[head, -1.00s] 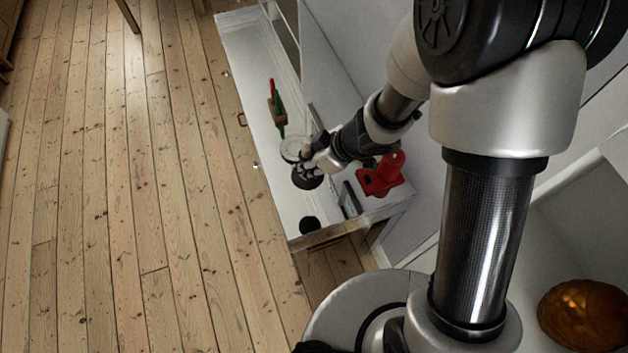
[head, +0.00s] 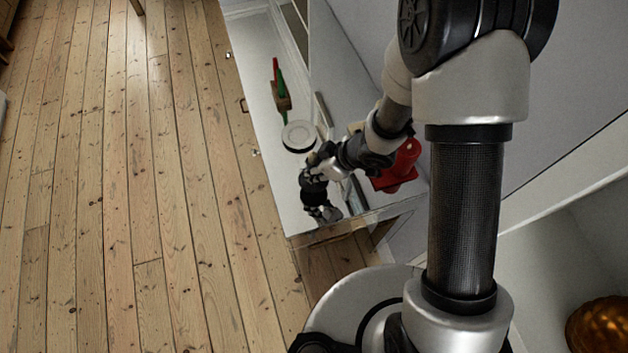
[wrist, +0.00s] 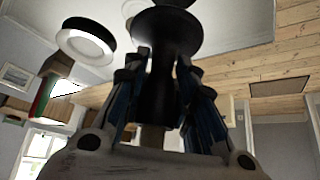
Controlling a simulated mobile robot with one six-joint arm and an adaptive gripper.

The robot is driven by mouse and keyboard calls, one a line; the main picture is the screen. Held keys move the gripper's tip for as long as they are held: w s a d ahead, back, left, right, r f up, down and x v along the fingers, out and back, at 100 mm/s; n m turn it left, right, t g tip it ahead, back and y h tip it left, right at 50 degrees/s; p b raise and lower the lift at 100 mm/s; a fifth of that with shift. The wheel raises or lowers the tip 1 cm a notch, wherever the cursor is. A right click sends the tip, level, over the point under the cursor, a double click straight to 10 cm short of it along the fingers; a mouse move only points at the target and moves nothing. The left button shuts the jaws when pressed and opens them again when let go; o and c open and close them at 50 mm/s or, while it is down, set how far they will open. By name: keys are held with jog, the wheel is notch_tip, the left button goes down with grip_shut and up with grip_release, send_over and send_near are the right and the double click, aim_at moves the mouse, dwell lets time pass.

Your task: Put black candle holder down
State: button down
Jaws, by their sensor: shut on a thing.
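The black candle holder (wrist: 167,38) shows at the top middle of the wrist view, a dark flared shape between the fingers. My gripper (wrist: 163,85) is shut on it. In the head view my gripper (head: 322,212) is low over the near end of the white cabinet top (head: 280,185). The holder cannot be clearly told from the dark gripper parts there, and whether its base touches the surface is hidden. Another dark shape (wrist: 178,3) is cut off at the top edge of the wrist view.
Further back are a brown block with red and green pieces (head: 282,98). A red object (head: 400,165) and a flat frame-like item (head: 355,195) stand to the right. The left strip of the top is clear.

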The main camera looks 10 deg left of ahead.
jog(key=shift+f+b, duration=1.1)
jog(key=shift+f, duration=1.25)
jog(key=shift+f, duration=0.2)
jog(key=c, duration=1.2)
grip_release()
jog(key=shift+c, duration=0.2)
jog(key=shift+r, duration=0.1)
jog(key=shift+d+r, duration=0.15)
jog(key=shift+r, duration=0.15)
jog(key=p+v, duration=0.5)
jog(key=v, duration=0.6)
jog(key=shift+r, duration=0.15)
